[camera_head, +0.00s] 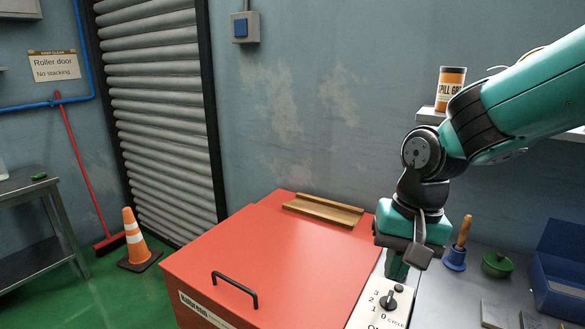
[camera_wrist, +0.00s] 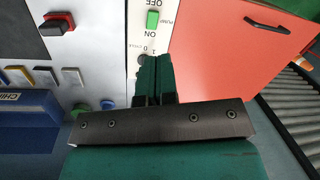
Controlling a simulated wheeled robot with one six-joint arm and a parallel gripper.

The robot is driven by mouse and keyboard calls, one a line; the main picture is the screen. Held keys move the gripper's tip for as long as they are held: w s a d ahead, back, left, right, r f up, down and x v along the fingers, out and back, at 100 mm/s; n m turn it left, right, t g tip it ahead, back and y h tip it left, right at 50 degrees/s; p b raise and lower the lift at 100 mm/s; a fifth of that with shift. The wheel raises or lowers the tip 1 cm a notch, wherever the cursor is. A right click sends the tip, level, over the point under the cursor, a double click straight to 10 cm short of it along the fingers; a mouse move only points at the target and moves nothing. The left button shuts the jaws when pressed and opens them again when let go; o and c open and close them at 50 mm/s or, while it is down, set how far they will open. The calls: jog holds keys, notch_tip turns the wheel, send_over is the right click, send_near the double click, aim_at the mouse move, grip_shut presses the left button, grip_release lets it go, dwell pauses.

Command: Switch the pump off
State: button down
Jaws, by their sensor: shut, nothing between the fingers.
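A green switch (camera_wrist: 153,20) sits on the white control panel in the wrist view, beside partly legible lettering. It does not show in the head view. The panel (camera_head: 364,318) lies along the right side of the red cabinet and carries a dark rotary knob (camera_head: 388,301) with a numbered dial and the word CYCLE. In the wrist view the fingers hide most of the dial. My gripper (camera_head: 397,270) points down over the panel, close to the knob. Its fingers (camera_wrist: 153,62) are together and empty, apart from the green switch in the picture. I cannot tell whether they touch the panel.
The red cabinet (camera_head: 260,250) has a black handle (camera_head: 235,289) and a wooden tray (camera_head: 322,209) on top. A wooden-handled blue tool (camera_head: 457,257), a green object (camera_head: 496,264) and a blue bin (camera_head: 560,255) stand right of my gripper. A shelf holds an orange can (camera_head: 450,90).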

jog(key=s+a+r+n+y, duration=0.1)
jog(key=s+r+n, duration=0.1)
jog(key=s+n, duration=0.45)
jog(key=s+a+r+n+y, duration=0.1)
jog(key=s+r+n, duration=0.15)
jog(key=s, duration=0.65)
jog(key=w+d+f+m+h+b, duration=0.1)
jog(key=w+f+m, duration=0.3)
jog(key=w, duration=0.3)
jog(key=w+d+f+m+g+h+b, duration=0.1)
jog(key=w+f+m, duration=0.35)
jog(key=w, duration=0.25)
jog(key=w+d+f+m+h+b, duration=0.1)
jog(key=w+f+m, duration=0.35)
jog(key=w, duration=0.25)
jog(key=f, duration=0.4)
jog(key=s+f+p, duration=0.1)
jog(key=f, duration=0.3)
jog(key=s+a+f, duration=0.1)
jog(key=f, duration=0.3)
jog(key=shift+a+f+p, duration=0.1)
jog(key=shift+f+p, duration=0.2)
